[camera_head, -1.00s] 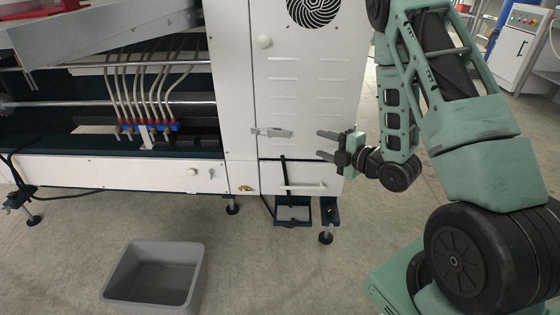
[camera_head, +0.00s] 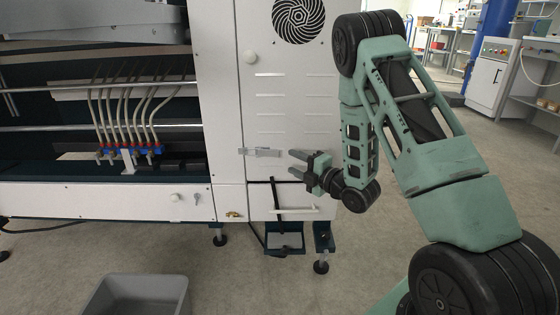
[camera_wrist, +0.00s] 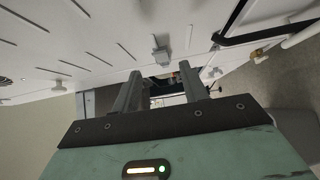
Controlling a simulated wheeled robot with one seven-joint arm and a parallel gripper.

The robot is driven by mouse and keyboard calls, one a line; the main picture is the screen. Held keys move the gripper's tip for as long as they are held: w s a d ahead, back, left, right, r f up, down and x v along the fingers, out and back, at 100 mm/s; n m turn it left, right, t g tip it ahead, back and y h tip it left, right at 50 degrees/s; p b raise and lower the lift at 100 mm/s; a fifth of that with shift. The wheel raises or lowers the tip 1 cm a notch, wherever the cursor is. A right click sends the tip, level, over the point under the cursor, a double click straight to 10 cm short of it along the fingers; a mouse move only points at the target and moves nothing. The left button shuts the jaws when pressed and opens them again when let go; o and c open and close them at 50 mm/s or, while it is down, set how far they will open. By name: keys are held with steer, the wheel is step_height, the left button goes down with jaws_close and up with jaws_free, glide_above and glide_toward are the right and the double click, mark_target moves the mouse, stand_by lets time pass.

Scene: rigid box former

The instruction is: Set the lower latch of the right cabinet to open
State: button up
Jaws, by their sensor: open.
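The right cabinet (camera_head: 290,115) is a white panel with vent slots and a round fan grille at its top. Its lower latch (camera_head: 260,152) is a grey horizontal piece at the panel's left edge, above the lower compartment. My gripper (camera_head: 295,163) is open and empty, just right of the latch, with its fingers pointing left towards it. In the wrist view my gripper (camera_wrist: 160,72) shows two parted fingers. A small grey fitting (camera_wrist: 160,54), probably the latch, shows beyond and between the fingertips. I cannot tell its exact setting.
A round white knob (camera_head: 251,57) sits higher on the panel edge. A white bar handle (camera_head: 293,210) and a black strap-like part are below the latch. A grey bin (camera_head: 135,295) stands on the floor at front left. Open floor lies right of the cabinet.

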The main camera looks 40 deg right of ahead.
mark_target(276, 154)
steer(key=w, duration=0.3)
steer(key=w+a+b, duration=0.1)
steer(key=w, duration=0.2)
steer(key=shift+w+a, duration=0.15)
steer(key=shift+w, duration=0.15)
jaws_close()
